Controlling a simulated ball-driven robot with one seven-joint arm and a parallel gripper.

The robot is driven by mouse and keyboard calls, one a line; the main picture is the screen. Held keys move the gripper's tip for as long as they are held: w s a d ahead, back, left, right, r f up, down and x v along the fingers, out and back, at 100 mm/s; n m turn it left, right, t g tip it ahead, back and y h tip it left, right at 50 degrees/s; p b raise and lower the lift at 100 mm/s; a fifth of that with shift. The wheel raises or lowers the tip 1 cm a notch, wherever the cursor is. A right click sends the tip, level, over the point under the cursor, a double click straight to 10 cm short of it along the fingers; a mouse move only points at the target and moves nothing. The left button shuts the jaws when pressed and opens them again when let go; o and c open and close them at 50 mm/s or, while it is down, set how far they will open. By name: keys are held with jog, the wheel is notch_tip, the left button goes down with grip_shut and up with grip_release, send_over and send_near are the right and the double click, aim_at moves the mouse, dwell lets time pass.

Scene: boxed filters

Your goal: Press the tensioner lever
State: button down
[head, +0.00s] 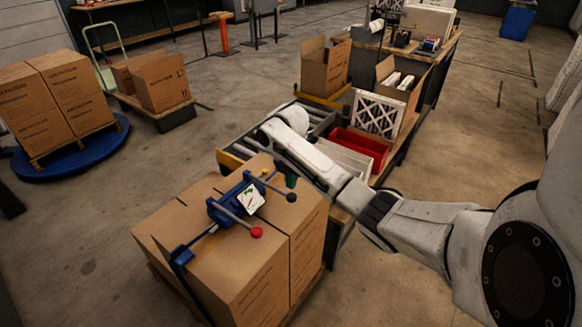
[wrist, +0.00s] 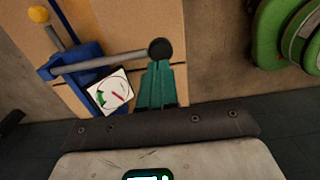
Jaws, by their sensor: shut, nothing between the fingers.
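A blue strapping tool (head: 228,208) sits on top of the strapped cartons and carries a white gauge (head: 250,198) with a red needle, also in the wrist view (wrist: 113,93). One grey lever ends in a black knob (head: 292,197); another ends in a red knob (head: 257,232). A yellow knob (wrist: 39,14) tops a third rod. My gripper (head: 291,181), with teal fingers, is shut and empty beside the black knob. In the wrist view its fingertips (wrist: 160,65) meet the black knob (wrist: 160,49) in the picture; I cannot tell whether they touch.
The cartons (head: 240,285) stand on a pallet. Behind them is a roller conveyor (head: 235,145) and a bench with a red bin (head: 358,148) and open boxes (head: 325,65). A green round object (wrist: 285,35) shows at right in the wrist view. Open floor lies to the left.

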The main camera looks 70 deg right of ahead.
aim_at(291, 196)
jog(key=shift+f, duration=1.8)
jog(key=shift+f, duration=0.1)
